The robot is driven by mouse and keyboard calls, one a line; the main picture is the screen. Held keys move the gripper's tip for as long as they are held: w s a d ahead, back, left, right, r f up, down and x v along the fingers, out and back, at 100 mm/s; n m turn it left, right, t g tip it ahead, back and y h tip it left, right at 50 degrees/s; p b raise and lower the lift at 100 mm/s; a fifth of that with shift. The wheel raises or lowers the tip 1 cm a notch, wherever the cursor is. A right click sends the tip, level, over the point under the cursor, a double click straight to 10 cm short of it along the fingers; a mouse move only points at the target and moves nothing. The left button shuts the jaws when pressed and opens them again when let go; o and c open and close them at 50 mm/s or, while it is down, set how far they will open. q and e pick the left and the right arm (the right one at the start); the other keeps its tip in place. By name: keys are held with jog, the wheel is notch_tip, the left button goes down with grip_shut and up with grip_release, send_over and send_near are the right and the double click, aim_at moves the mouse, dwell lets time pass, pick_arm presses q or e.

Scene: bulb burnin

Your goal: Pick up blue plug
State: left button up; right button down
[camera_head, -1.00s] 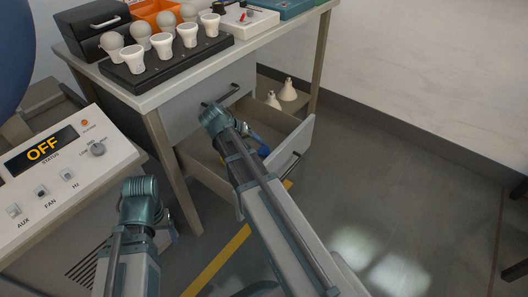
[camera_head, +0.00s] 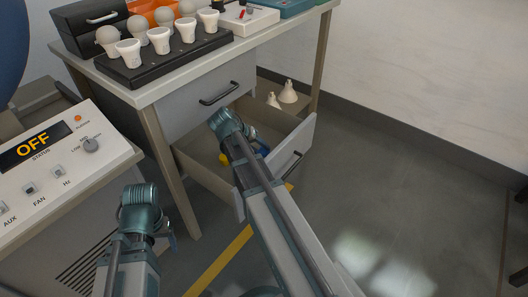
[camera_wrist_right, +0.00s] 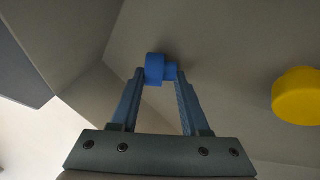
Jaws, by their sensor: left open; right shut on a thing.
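The blue plug (camera_wrist_right: 156,69) is between the fingertips of my right gripper (camera_wrist_right: 162,73) in the right wrist view. The gripper is shut on it. In the head view the right gripper (camera_head: 255,143) reaches down into the open lower drawer (camera_head: 205,176), and a little of the blue plug (camera_head: 263,151) shows beside it. Whether the plug touches the drawer floor I cannot tell. My left gripper (camera_head: 168,236) is only partly visible at the lower left, mostly hidden by its own wrist, away from the drawer.
A yellow plug (camera_head: 223,159) lies in the drawer, also in the wrist view (camera_wrist_right: 298,96). White bulbs (camera_head: 288,93) are behind the drawer. A black rack (camera_head: 165,60) of bulbs stands on the table. A control panel (camera_head: 60,160) reading OFF is at left. Floor to the right is clear.

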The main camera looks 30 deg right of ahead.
jog(key=shift+r, duration=0.15)
notch_tip(320, 180, up, 10)
jog(key=p, duration=1)
notch_tip(320, 180, up, 7)
jog(key=p, duration=0.8)
send_over(259, 152)
notch_tip(259, 152, up, 26)
jog(key=p, duration=2.5)
